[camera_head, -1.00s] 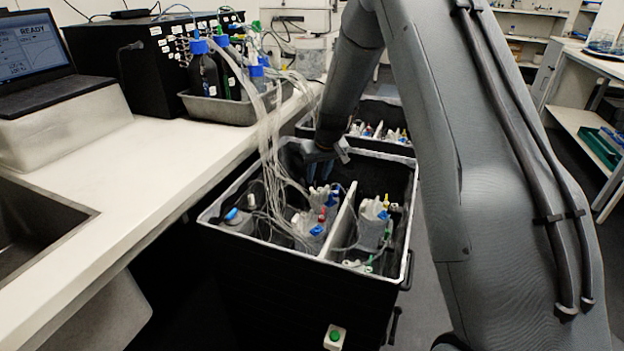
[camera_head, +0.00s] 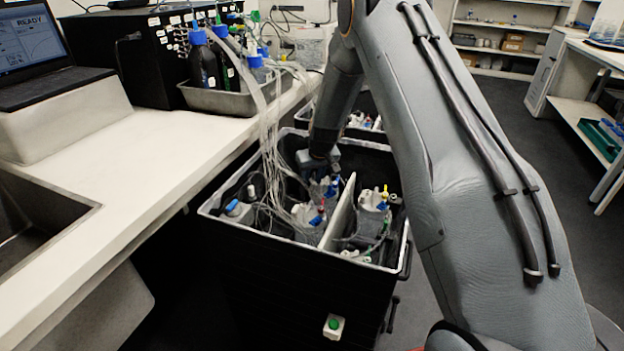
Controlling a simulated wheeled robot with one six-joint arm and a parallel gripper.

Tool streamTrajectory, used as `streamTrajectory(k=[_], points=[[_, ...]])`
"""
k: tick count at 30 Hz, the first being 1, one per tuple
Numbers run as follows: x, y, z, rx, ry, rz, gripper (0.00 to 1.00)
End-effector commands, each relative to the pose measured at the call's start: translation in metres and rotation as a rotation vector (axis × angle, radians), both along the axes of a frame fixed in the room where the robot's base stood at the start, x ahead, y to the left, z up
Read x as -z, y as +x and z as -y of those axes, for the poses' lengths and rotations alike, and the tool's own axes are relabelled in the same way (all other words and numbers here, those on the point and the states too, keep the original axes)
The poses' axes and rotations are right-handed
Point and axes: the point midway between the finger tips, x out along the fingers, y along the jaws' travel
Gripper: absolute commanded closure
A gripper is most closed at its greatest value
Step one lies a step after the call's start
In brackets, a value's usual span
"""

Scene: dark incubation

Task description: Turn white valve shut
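My gripper (camera_head: 322,182) reaches down into the left compartment of a black open-topped box (camera_head: 290,292) with a pale rim. Its fingers are close to a white fitting with blue parts (camera_head: 330,190); whether they touch it or are shut cannot be told. A white body with red and blue caps (camera_head: 309,218) stands just in front. I cannot single out the white valve among the small pale fittings and tubes.
A pale divider (camera_head: 340,222) splits the box; the right compartment holds a white unit with a yellow tip (camera_head: 374,208). Clear tubes (camera_head: 270,130) run from blue-capped bottles (camera_head: 203,62) in a metal tray (camera_head: 222,107) down into the box. The white counter (camera_head: 130,160) borders the left.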

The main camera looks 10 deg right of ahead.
Motion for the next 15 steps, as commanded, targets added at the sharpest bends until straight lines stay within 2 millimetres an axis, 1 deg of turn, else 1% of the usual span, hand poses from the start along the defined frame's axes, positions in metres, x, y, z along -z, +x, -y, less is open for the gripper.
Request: streamTrajectory(k=[1,5,6,7,15], points=[[-0.0001,0.0,0.0001,0.0,0.0,0.0,0.7],[-0.0002,0.0,0.0002,0.0,0.0,0.0,0.92],[-0.0003,-0.0001,0.0002,0.0,0.0,0.0,0.99],[-0.0003,-0.0001,0.0002,0.0,0.0,0.0,1.0],[-0.0006,-0.0002,0.0,0.009,-0.001,0.0,1.0]])
